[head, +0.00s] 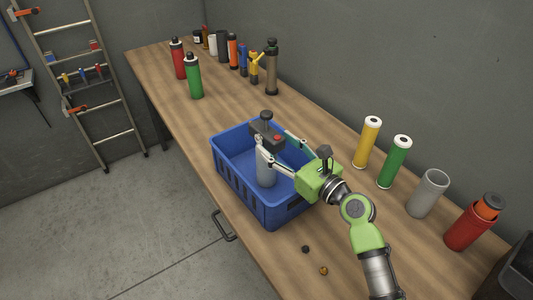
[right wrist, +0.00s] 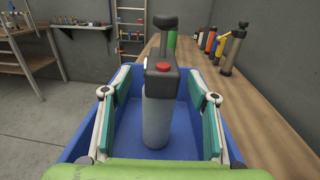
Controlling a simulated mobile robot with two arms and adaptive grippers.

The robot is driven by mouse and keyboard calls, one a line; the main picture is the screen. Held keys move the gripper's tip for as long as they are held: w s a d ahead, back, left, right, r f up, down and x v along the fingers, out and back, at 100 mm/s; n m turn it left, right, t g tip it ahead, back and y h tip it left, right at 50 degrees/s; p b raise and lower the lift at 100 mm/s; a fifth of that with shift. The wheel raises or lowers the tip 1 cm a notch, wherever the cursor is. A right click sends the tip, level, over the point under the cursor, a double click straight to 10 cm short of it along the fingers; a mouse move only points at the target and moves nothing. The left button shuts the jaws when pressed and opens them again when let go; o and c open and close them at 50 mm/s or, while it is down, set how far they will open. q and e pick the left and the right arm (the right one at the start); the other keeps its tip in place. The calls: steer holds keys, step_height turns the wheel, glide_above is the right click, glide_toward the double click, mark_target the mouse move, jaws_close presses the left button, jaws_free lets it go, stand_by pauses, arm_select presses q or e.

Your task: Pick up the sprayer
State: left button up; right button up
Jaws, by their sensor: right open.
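The sprayer (head: 266,172) has a grey bottle, a dark head with a red button and a black knob on top. It stands upright in the blue crate (head: 237,185). In the right wrist view the sprayer (right wrist: 157,112) is in the middle, with its head above the crate's rim. My right gripper (head: 274,140) reaches over the crate from the right and is open. In the right wrist view its two fingers (right wrist: 160,80) are spread to either side of the sprayer, with visible gaps. My left gripper is not in view.
A red bottle (head: 178,60) and a green bottle (head: 194,78) stand beyond the crate, with several containers along the wall. Yellow (head: 368,143), green (head: 394,162) and grey (head: 427,194) cylinders and a red container (head: 466,230) stand at the right. Bare wooden bench (head: 215,112) lies behind the crate.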

mark_target(266, 134)
steer(key=x, duration=0.3)
steer(key=p+x, duration=0.1)
steer(key=x, duration=0.1)
steer(key=shift+s+r, duration=0.1)
steer(key=shift+r, duration=0.15)
steer(key=shift+w+a, duration=0.2)
steer(key=shift+w, duration=0.1)
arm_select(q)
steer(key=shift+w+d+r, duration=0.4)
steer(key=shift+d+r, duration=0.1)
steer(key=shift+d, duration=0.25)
arm_select(e)
steer(key=shift+s, duration=0.1)
steer(key=shift+c, duration=0.3)
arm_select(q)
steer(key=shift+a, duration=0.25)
arm_select(e)
jaws_close()
